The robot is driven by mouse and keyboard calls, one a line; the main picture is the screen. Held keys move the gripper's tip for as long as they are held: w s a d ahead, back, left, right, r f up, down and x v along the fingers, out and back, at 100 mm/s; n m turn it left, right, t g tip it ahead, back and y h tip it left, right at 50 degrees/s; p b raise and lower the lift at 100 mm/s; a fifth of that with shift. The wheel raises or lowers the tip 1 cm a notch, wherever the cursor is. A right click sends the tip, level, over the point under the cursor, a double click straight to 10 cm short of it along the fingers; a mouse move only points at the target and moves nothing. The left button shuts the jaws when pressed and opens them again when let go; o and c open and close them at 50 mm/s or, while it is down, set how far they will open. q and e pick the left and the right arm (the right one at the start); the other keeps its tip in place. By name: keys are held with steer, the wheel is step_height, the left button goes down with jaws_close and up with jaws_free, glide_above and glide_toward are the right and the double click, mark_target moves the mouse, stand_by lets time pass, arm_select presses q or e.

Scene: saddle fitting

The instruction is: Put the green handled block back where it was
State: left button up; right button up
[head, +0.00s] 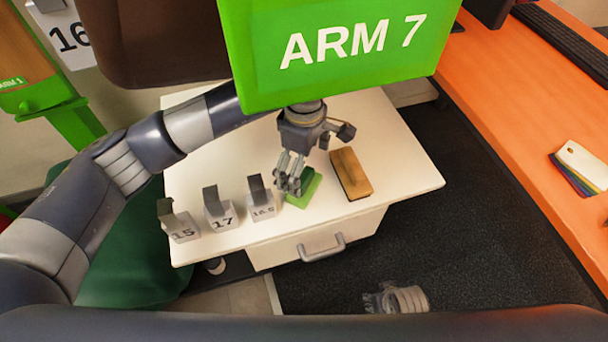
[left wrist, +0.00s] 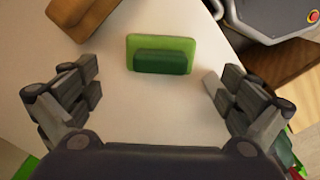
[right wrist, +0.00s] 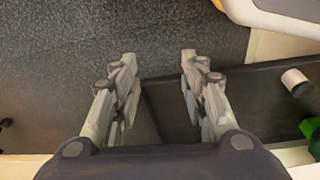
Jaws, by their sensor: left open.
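The green handled block (head: 305,192) lies on the white cabinet top (head: 395,150), left of a brown block. In the left wrist view the block (left wrist: 162,50) shows a light green plate with a dark green handle on top. My left gripper (head: 290,180) is over it in the head view and hides part of it. In the left wrist view this gripper (left wrist: 152,82) is open, and the block is beyond its fingertips, between their lines, not held. My right gripper (right wrist: 158,65) is open and empty over the dark floor, away from the cabinet.
A brown block (head: 351,174) lies to the right. Weight-like grey blocks marked 15 (head: 181,228), 17 (head: 221,216) and 18.5 (head: 262,206) stand along the front left. A green ARM 7 sign (head: 340,50) hangs above. An orange desk (head: 520,110) is at the right.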

mark_target(304, 177)
arm_select(q)
step_height(304, 177, up, 5)
steer(key=shift+r, duration=0.3)
arm_select(e)
steer(key=shift+s+f, duration=0.5)
steer(key=shift+f, duration=0.3)
steer(key=shift+w+a, duration=0.1)
